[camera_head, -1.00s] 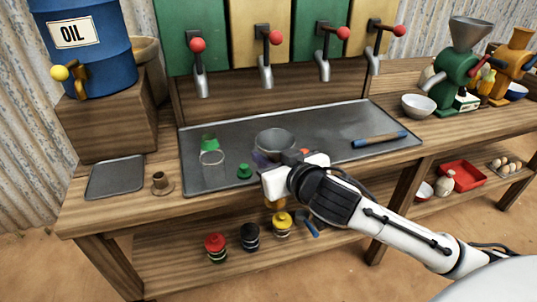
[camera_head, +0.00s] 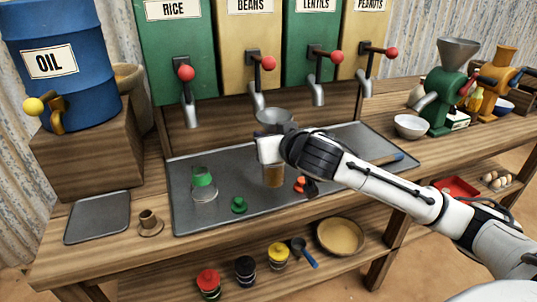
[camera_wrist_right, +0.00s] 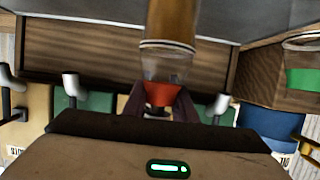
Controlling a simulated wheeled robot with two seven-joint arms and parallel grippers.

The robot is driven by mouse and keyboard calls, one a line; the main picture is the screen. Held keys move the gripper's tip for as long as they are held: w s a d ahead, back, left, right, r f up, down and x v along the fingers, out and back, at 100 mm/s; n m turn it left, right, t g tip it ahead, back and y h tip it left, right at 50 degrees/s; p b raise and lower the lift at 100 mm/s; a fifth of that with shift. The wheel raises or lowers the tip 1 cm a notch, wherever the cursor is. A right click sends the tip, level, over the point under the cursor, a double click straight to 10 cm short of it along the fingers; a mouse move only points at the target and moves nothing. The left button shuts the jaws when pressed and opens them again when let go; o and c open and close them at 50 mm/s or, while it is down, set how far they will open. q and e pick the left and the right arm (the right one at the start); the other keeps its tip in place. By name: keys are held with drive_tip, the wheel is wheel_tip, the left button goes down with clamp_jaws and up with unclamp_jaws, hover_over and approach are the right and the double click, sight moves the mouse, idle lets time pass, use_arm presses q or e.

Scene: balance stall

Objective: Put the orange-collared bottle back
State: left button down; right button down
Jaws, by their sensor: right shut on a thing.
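My right gripper (camera_head: 268,150) is shut on the orange-collared bottle (camera_head: 274,175), a clear bottle with brown contents. It looks upright, over or on the grey metal tray (camera_head: 330,165); I cannot tell if its base touches. The right wrist view shows the bottle (camera_wrist_right: 165,65) between the fingers, its orange collar (camera_wrist_right: 163,94) close to the gripper. The fingers hide part of the collar. A small orange cap (camera_head: 300,184) lies on the tray right of the bottle. My left gripper is not in view.
A clear green-collared bottle (camera_head: 203,185) and a green cap (camera_head: 238,204) are on the tray to the left. A metal bowl (camera_head: 274,118) stands behind my gripper, below the dispenser spouts. Several lidded jars (camera_head: 245,268) stand on the lower shelf.

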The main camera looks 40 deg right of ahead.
wheel_tip(320, 180, down, 4)
drive_tip(key=shift+r, duration=0.2)
drive_tip(key=shift+b, duration=0.3)
drive_tip(key=c, duration=1.5)
unclamp_jaws()
drive_tip(key=shift+f, duration=0.15)
drive_tip(key=shift+o, duration=0.2)
drive_tip(key=v, duration=1.2)
